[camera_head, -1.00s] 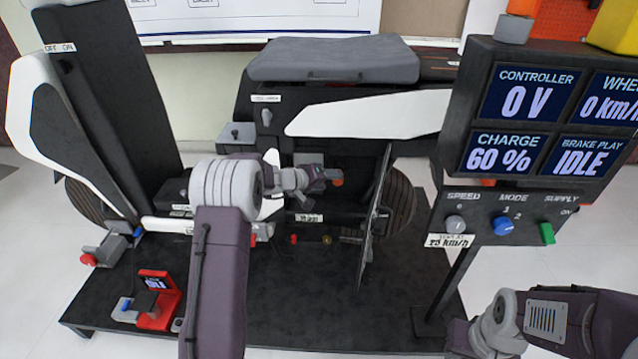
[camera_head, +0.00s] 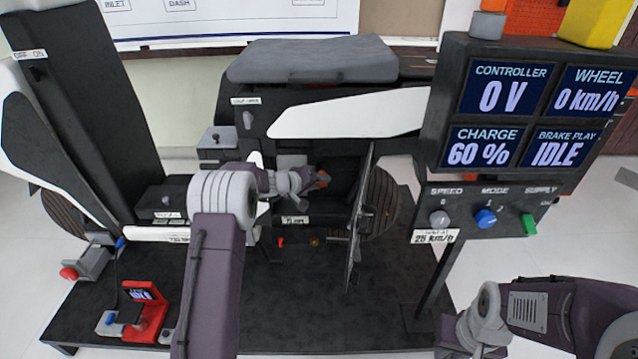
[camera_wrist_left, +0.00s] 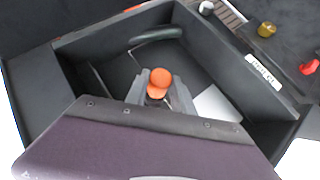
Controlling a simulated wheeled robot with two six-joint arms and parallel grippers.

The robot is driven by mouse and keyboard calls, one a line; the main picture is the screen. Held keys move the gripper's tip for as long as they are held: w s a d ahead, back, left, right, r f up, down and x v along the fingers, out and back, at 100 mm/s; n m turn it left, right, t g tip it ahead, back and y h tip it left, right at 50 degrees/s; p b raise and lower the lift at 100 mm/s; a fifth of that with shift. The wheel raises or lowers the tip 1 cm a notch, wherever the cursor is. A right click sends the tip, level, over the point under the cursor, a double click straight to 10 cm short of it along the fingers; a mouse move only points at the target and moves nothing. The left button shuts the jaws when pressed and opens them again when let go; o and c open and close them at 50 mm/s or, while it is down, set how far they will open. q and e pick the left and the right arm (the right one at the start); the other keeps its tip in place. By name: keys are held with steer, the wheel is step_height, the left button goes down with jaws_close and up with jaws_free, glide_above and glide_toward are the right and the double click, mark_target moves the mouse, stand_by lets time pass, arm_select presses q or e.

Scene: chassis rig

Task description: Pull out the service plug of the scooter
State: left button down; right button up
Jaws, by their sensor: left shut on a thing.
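The scooter (camera_head: 345,118) has a grey seat, a white side panel and an open dark bay below. My left gripper (camera_head: 320,182) reaches into the scooter's side under the panel. In the left wrist view my left gripper (camera_wrist_left: 158,98) is shut on an orange-topped plug (camera_wrist_left: 160,80), between grey fingers inside the dark-walled bay (camera_wrist_left: 75,45).
A control panel (camera_head: 505,120) at right reads CONTROLLER 0 V and CHARGE 60 %, with knobs below. A thin dark upright plate (camera_head: 358,220) stands just right of the left gripper. A red stand (camera_head: 148,308) sits at front left. The front middle of the black platform (camera_head: 300,310) is clear.

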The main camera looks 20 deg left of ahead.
arm_select(q)
steer(key=s+b, duration=0.1)
steer(key=b, duration=0.1)
steer(key=s+d+b, duration=0.1)
steer(key=s, duration=0.1)
steer(key=s+b, duration=0.1)
steer(key=b, duration=0.1)
steer(key=shift+s+d+f+b, duration=0.15)
steer(key=shift+s+f+b, duration=0.1)
steer(key=shift+b, duration=0.1)
stand_by(0.4)
steer(key=shift+s+d+f+b, duration=0.1)
steer(key=shift+s+d+b, duration=0.1)
steer(key=shift+s+b, duration=0.65)
steer(key=shift+s+d+f+b, duration=0.1)
steer(key=shift+s+d+b, duration=0.15)
steer(key=shift+s+b, duration=0.55)
steer(key=shift+s+d+f+b, duration=0.1)
steer(key=shift+s+d+b, duration=0.1)
steer(key=shift+s+b, duration=0.6)
